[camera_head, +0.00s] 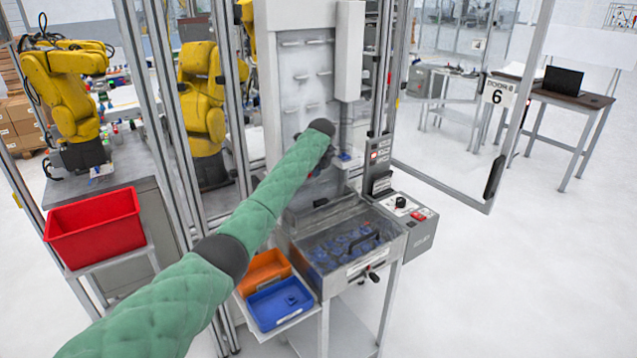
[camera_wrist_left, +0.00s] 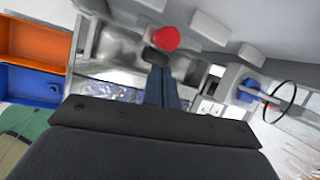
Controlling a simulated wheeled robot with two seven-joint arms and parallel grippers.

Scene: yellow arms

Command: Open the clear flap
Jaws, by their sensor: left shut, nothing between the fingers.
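The clear flap (camera_head: 335,235) lies over a metal bin at the front of the machine and looks closed. Its dark curved handle (camera_head: 364,240) is near the front right. Blue parts show through it. My left arm reaches in from the left, with the gripper above and behind the flap by the machine's upright panel. My own wrist mostly hides the gripper in the head view. In the left wrist view the left gripper (camera_wrist_left: 158,90) is shut and empty, fingers together near a red round thing (camera_wrist_left: 165,38). My right gripper is out of view.
An orange tray (camera_head: 264,270) and a blue tray (camera_head: 280,303) sit left of the bin. A control box (camera_head: 410,215) is on the right. A red crate (camera_head: 93,228) stands at left. Metal posts and a clear door frame the machine. The right floor is open.

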